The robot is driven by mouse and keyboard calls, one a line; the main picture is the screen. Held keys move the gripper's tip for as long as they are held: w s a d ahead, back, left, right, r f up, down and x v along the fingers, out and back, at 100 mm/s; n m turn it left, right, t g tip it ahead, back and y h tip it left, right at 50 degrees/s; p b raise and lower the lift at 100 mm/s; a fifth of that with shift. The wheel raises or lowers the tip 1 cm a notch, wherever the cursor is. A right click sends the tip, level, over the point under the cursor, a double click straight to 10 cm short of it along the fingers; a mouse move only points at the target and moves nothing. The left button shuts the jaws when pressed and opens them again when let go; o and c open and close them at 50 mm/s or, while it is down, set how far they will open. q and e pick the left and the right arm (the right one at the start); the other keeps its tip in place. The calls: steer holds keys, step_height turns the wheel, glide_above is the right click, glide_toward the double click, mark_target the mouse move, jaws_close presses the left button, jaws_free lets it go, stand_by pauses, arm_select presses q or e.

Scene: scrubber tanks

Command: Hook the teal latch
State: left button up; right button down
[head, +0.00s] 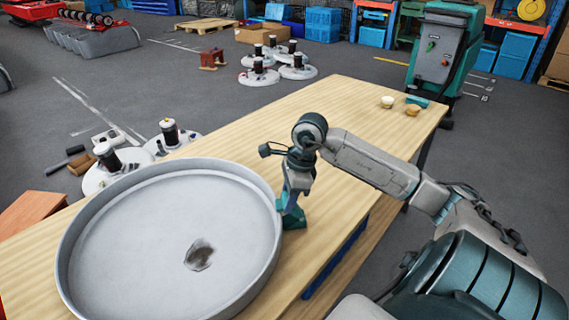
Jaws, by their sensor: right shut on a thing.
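A large round grey tank part (170,172), like a shallow tub with a raised rim, lies on the wooden table at the lower left. My right gripper (293,218) points down at the right side of the rim. It is shut on a small teal piece there, which looks like the teal latch; the jaws largely hide it, and I cannot tell whether it is hooked. My left gripper is not in view.
The wooden table (340,115) is mostly clear toward the back. A green machine (440,55) stands behind. White discs with black motors (278,65) lie on the floor.

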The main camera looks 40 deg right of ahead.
mark_target(297, 205)
steer(key=c, duration=1)
jaws_free()
steer(key=shift+o, duration=0.2)
steer(key=shift+r, duration=0.25)
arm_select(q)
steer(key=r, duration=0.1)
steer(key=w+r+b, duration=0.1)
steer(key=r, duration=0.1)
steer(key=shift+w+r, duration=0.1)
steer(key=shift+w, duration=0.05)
arm_select(e)
steer(key=v, duration=1)
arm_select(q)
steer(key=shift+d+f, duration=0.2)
arm_select(e)
steer(key=shift+r, duration=0.1)
